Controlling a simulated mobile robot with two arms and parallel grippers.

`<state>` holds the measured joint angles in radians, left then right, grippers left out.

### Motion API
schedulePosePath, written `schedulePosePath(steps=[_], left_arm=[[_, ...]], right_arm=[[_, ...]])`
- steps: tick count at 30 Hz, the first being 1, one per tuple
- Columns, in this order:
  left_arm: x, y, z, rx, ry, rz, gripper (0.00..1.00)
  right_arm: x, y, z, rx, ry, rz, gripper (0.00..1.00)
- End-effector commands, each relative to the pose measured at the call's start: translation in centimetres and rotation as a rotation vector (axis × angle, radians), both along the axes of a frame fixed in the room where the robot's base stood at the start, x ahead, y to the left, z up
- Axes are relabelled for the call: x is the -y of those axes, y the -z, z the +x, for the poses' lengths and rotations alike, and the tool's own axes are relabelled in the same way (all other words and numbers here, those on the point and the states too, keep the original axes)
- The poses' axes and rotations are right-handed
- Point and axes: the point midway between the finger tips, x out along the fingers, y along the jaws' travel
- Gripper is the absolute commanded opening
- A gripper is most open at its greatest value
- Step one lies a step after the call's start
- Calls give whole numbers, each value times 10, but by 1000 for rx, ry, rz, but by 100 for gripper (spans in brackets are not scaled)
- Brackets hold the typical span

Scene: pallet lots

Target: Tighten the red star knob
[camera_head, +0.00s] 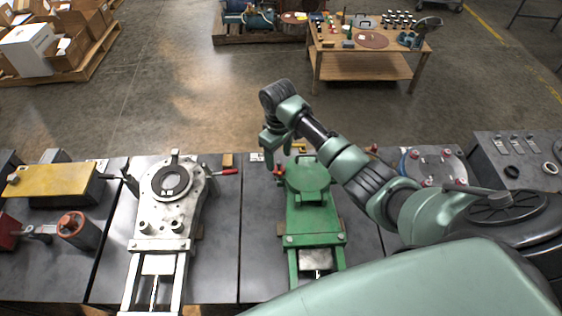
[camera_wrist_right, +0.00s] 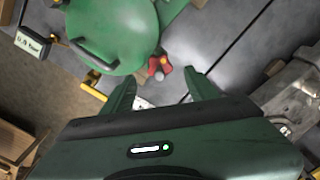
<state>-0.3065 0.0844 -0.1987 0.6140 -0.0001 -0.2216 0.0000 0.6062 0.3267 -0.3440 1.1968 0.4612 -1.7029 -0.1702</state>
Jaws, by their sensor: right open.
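The red star knob (camera_wrist_right: 160,67) shows in the right wrist view, beside the edge of a round green lid (camera_wrist_right: 110,30) with a dark bar handle. In the head view the knob (camera_head: 278,170) is a small red spot at the left edge of the green fixture (camera_head: 314,215), just below my right gripper. My right gripper (camera_head: 274,161) is open and empty, pointing down. In the wrist view its fingertips (camera_wrist_right: 162,88) stand apart, with the knob between and just beyond them; I see no contact. My left gripper is not in view.
A white fixture (camera_head: 165,205) with a red-handled lever (camera_head: 224,171) stands to the left. A yellow-topped block (camera_head: 52,180) lies farther left. A round plate with red knobs (camera_head: 432,167) is at the right. Bare grey bench top lies between the two fixtures.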

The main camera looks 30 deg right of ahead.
Motion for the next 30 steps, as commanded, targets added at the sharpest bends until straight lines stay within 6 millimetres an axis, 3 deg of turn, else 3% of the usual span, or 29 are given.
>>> schedulePosePath(steps=[9, 20, 21, 27, 30], left_arm=[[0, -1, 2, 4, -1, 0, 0], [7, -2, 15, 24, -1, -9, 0], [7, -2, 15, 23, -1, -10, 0], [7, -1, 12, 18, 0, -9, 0], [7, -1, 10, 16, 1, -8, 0]], right_arm=[[0, 48, -1, -3, 0, -1, 58], [0, 56, 0, 0, 0, -2, 58], [0, 56, 0, 0, 0, -2, 55], [0, 56, -1, -1, 0, -1, 0], [0, 56, 0, -1, 1, -1, 0]])
